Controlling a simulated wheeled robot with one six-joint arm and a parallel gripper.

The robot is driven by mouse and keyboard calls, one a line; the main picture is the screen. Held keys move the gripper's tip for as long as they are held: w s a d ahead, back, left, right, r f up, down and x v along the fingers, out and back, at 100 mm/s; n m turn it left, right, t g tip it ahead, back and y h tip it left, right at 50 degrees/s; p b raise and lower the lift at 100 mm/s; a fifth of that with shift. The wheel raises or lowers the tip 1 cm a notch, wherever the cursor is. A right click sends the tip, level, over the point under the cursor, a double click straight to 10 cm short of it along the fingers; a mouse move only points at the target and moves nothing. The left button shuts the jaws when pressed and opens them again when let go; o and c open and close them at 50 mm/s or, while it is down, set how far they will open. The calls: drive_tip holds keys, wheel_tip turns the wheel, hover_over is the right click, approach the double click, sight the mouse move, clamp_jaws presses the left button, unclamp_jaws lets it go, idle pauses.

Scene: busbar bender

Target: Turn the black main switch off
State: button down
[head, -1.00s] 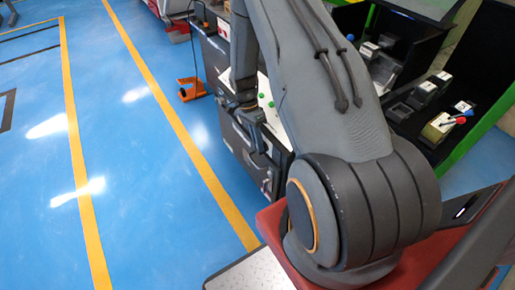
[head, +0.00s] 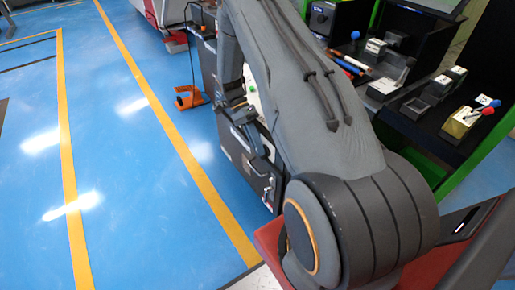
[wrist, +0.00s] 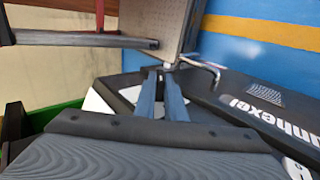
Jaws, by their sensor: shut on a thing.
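My gripper (head: 262,146) reaches down beside the dark machine cabinet (head: 236,145) in the head view. In the wrist view its two blue-grey fingers (wrist: 163,74) are close together at the cabinet's top edge, next to the white panel. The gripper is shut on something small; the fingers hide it. It is at the place of the black main switch, but I cannot make out the switch's shape or setting in either view. In the head view my own arm covers much of the cabinet's top.
A bent metal handle (wrist: 205,68) sticks out from the cabinet close to the fingertips. An orange foot pedal (head: 190,97) stands on the floor behind. A black shelf unit with levers (head: 468,119) and tools is at right. The blue floor at left is clear.

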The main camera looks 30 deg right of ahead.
drive_tip(key=c, duration=1.8)
unclamp_jaws()
drive_tip(key=shift+b+v, duration=0.45)
drive_tip(key=shift+v, duration=3.5)
